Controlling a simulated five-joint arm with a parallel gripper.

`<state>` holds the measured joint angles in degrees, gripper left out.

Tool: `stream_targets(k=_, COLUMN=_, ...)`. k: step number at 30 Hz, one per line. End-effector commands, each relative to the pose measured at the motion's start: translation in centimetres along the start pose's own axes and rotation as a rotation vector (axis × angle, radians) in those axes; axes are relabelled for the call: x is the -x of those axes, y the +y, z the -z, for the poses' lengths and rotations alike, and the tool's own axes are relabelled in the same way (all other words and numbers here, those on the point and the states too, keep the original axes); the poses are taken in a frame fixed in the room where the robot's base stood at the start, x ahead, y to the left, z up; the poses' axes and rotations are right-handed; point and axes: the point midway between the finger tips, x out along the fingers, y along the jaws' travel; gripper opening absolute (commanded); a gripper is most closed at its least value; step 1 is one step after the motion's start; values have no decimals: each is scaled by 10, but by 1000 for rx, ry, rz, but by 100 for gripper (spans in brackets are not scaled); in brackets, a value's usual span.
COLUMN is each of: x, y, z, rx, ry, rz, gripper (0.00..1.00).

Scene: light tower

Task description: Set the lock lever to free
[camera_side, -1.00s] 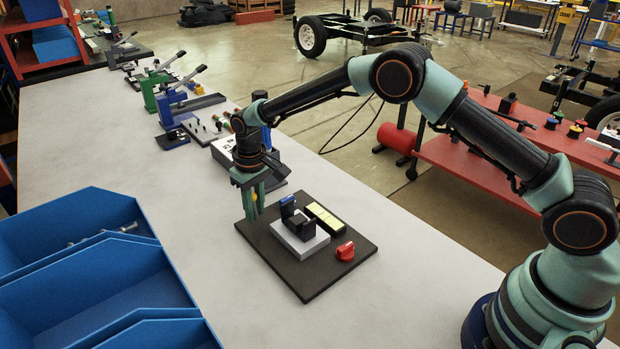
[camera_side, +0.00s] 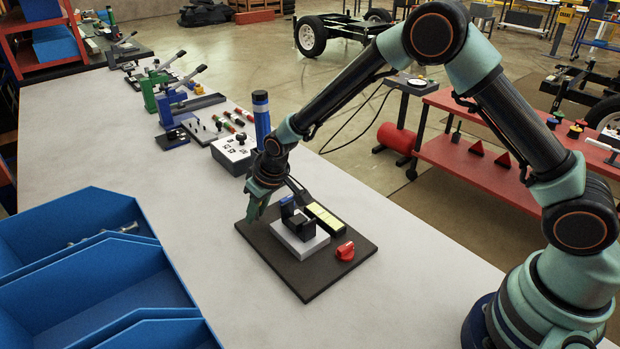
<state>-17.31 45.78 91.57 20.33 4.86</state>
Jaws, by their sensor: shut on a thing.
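A dark baseplate (camera_side: 290,280) lies on the grey bench. My gripper (camera_side: 254,214) points down at the baseplate's far left corner, close beside the blue-topped piece. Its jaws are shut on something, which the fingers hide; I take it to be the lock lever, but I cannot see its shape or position. A red knob (camera_side: 345,251) is at the near right of the baseplate.
A yellow-green strip (camera_side: 324,217) in a black frame lies right of the block. Behind my gripper stand a white button box (camera_side: 234,155) and a dark blue cylinder (camera_side: 261,120). Blue bins (camera_side: 95,285) line the left side. The bench left of the baseplate is clear.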

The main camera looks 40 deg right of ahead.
Motion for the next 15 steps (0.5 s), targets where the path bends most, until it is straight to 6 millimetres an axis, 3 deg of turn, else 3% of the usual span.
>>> stream_targets(k=3, x=0, y=1, z=-1, rx=-3, ry=-5, rz=-1, gripper=0)
stream_targets(k=4, x=0, y=2, z=-1, rx=-3, ry=-5, rz=-1, gripper=34)
stream_targets(k=6, x=0, y=2, z=-1, rx=-3, ry=-5, rz=-2, gripper=55)
stream_targets(k=15, x=0, y=2, z=0, rx=-3, ry=-4, rz=-1, gripper=55)
